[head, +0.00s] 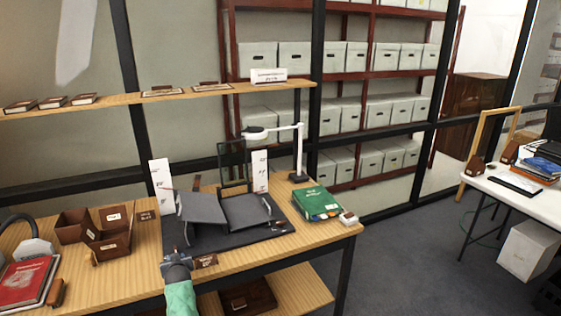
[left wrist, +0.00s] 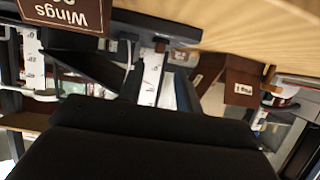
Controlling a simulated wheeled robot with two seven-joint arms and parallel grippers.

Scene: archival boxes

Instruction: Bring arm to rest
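My left gripper (head: 177,262) is at the front edge of the wooden table in the head view, with a green cuff below it. It is beside a small brown label plaque (head: 205,261). Whether its fingers are open or shut does not show. The left wrist view is upside down and largely filled by a dark shape; a brown plaque reading "Wings" (left wrist: 65,12) shows at its top left. My right gripper is in neither view.
A dark mat (head: 180,238) carries a grey cradle (head: 202,208) behind my gripper. Brown boxes (head: 108,245) stand left, a green box (head: 316,203) and white lamp (head: 299,150) right. A red book (head: 25,283) lies far left. Open floor (head: 400,260) lies right of the table.

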